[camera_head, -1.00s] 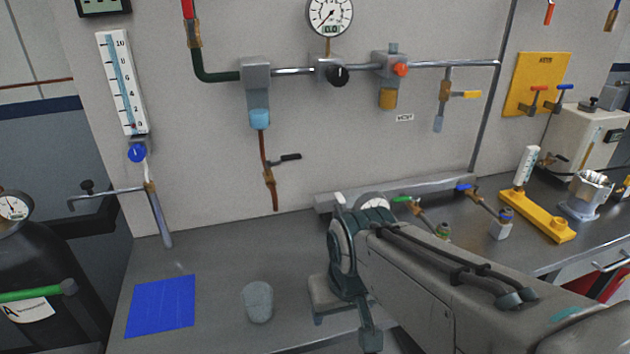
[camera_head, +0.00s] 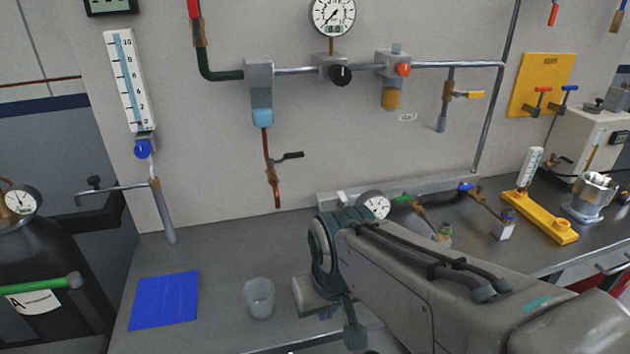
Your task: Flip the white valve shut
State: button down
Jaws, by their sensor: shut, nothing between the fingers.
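A small white piece (camera_head: 341,196), which may be the white valve's handle, shows at the left end of the grey rail (camera_head: 440,187) at the back of the bench. It is just above my arm's dark teal joint. My arm covers what lies below it, so I cannot tell which way the valve is turned. My arm reaches in from the lower right. I cannot make out my gripper's fingers; they are hidden or out of the picture.
Valves with a green handle (camera_head: 403,199) and a blue handle (camera_head: 468,187) stand right of a round gauge (camera_head: 375,206). A clear cup (camera_head: 259,298) and blue mat (camera_head: 165,300) lie left of my arm. A black lever (camera_head: 289,155) hangs on the wall pipe.

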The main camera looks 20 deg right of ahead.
aim_at(341, 196)
jog(key=u, duration=1.4)
jog(key=k, duration=0.85)
jog(key=z, duration=1.55)
jog(key=i, duration=1)
